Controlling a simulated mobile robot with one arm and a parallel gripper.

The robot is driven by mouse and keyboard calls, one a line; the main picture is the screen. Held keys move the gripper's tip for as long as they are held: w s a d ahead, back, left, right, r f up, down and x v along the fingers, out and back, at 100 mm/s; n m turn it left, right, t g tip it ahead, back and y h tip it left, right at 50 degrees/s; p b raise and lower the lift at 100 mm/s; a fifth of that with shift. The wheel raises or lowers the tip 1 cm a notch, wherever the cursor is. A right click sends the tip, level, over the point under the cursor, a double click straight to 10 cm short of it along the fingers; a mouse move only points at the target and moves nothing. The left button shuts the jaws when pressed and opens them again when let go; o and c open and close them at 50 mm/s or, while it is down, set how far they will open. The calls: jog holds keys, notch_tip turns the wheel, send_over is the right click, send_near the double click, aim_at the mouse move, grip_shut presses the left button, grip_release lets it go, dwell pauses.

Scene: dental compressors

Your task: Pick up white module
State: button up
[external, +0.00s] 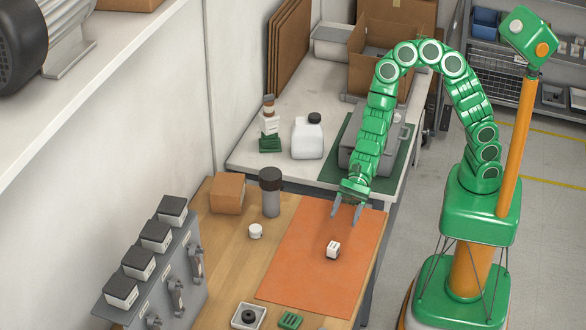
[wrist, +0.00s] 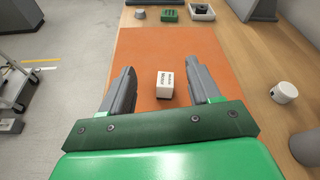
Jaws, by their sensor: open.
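The white module (external: 333,249) is a small white block with dark print, standing on the orange mat (external: 302,277) on the wooden table. In the wrist view the white module (wrist: 165,84) shows between and beyond my two grey fingers, with its print facing up and toward me. My gripper (external: 347,216) is open and empty, above the far end of the mat and apart from the module. In the wrist view both fingers of my gripper (wrist: 165,82) are spread wide, one on each side of the module.
A white round cap (external: 255,231) and a grey cylinder with a dark lid (external: 270,192) stand left of the mat. A cardboard box (external: 227,193) is behind them. A white tray (external: 248,317) and a green part (external: 291,320) lie at the near edge. The mat around the module is clear.

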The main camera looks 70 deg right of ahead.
aim_at(331, 252)
jog(key=f+m, duration=0.1)
jog(key=f, duration=0.1)
jog(key=f+m, duration=0.1)
jog(key=f, duration=0.1)
jog(key=w+f+m+h, duration=0.1)
jog(key=f, duration=0.1)
jog(key=shift+w+a+f+t, duration=0.1)
jog(key=shift+a+f+t, duration=0.2)
jog(key=shift+a+t, duration=0.1)
jog(key=shift+r+x, duration=0.2)
jog(key=shift+x, duration=3.6)
jog(key=shift+a, duration=0.1)
jog(key=c, duration=1.1)
jog(key=shift+o, duration=0.2)
jog(key=shift+r, duration=0.1)
jog(key=shift+r, duration=4.9)
